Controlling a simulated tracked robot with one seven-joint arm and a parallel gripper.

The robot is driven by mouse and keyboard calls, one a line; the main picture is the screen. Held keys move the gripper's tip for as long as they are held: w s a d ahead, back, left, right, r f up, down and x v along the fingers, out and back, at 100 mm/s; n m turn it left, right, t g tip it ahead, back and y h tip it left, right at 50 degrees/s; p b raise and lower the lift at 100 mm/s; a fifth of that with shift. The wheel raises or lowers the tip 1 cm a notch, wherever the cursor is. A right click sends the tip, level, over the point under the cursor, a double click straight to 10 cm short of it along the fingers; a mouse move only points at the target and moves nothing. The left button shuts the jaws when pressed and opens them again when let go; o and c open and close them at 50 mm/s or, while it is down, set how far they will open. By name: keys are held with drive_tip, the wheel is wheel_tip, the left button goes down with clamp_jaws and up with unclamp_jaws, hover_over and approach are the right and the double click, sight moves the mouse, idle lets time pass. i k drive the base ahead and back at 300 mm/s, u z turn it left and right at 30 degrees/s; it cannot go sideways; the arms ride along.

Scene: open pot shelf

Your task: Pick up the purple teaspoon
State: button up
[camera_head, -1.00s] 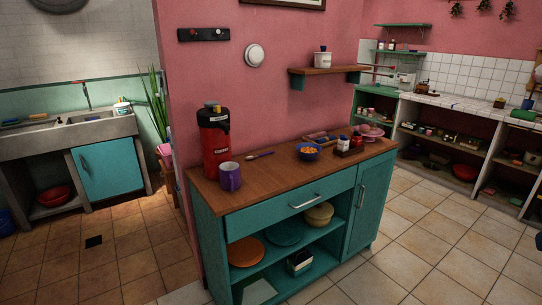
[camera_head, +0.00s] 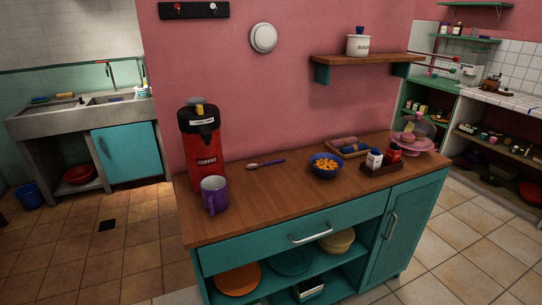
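The purple teaspoon (camera_head: 267,163) lies flat on the wooden top of the teal cabinet (camera_head: 262,203), near the pink wall. Its purple handle points right and its paler bowl points left. It lies apart from the red coffee flask (camera_head: 207,150) and the purple mug (camera_head: 214,194) on its left, and from the blue bowl of orange pieces (camera_head: 325,166) on its right. My gripper is not in view.
A small tray with salt and pepper shakers (camera_head: 375,159), a tray of rolled cloths (camera_head: 348,147) and a domed pink cake stand (camera_head: 410,140) stand farther right. A wall shelf (camera_head: 361,59) with a white pot is above.

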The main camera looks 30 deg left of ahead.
sight(252, 166)
drive_tip(key=u, duration=0.35)
drive_tip(key=i, duration=1)
drive_tip(key=u, duration=1)
drive_tip(key=i, duration=0.55)
drive_tip(key=u, duration=0.35)
drive_tip(key=k, duration=0.85)
drive_tip(key=u, duration=0.2)
drive_tip(key=i, duration=0.85)
drive_tip(key=z, duration=0.1)
